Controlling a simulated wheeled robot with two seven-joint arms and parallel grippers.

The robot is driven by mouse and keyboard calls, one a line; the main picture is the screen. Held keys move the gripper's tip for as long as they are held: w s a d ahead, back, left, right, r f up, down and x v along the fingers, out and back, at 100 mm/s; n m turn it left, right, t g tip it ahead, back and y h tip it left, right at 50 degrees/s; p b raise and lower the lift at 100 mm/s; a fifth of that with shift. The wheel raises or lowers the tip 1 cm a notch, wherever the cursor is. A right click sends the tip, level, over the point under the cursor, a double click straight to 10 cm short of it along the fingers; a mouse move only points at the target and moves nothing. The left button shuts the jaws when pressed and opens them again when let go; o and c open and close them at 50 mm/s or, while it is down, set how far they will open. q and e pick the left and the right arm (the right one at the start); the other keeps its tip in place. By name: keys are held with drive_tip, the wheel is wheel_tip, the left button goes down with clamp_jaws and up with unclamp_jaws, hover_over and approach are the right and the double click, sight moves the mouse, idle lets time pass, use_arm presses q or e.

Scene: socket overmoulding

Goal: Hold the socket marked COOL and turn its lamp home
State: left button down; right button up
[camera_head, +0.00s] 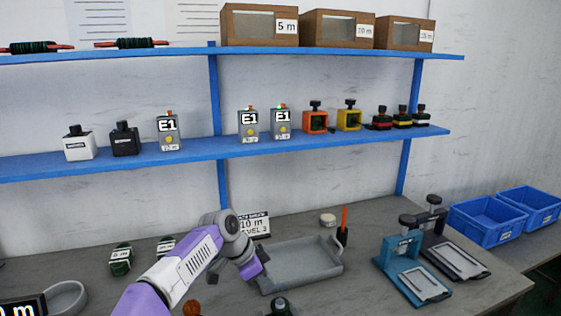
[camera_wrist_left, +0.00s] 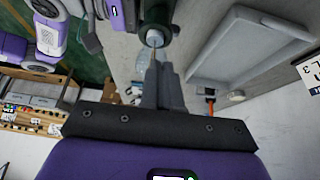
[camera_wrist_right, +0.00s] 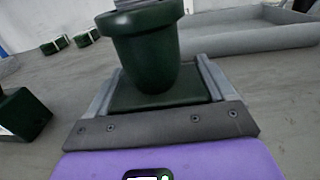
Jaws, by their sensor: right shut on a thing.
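My right gripper (camera_wrist_right: 160,92) is shut on a dark green socket (camera_wrist_right: 147,50), whose cup stands upright above its fingers in the right wrist view. The socket also shows at the top of the left wrist view (camera_wrist_left: 157,34), with a pale ring facing my left gripper.
The grey tray (camera_head: 334,272) lies on the bench, with an orange-handled tool (camera_head: 344,225) behind it. A blue stand (camera_head: 401,252) and a dark stand (camera_head: 437,226) are to the right. Blue bins (camera_head: 487,219) stand farther right. Green coils (camera_head: 121,260) lie at left.

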use_arm(q)
wheel_tip(320, 180, up, 6)
drive_tip(key=shift+a, duration=0.2)
idle(0.3)
drive_tip(key=f, duration=0.2)
drive_tip(key=s+f, duration=0.2)
drive_tip(key=f, duration=0.1)
drive_tip(key=shift+s+d+f, duration=0.15)
drive_tip(key=shift+d+f, duration=0.1)
drive_tip(key=shift+f, duration=0.25)
idle(0.4)
drive_tip(key=shift+d, duration=0.1)
idle(0.5)
drive_tip(key=shift+w+d, duration=0.3)
drive_tip(key=shift+w, duration=0.1)
idle(0.4)
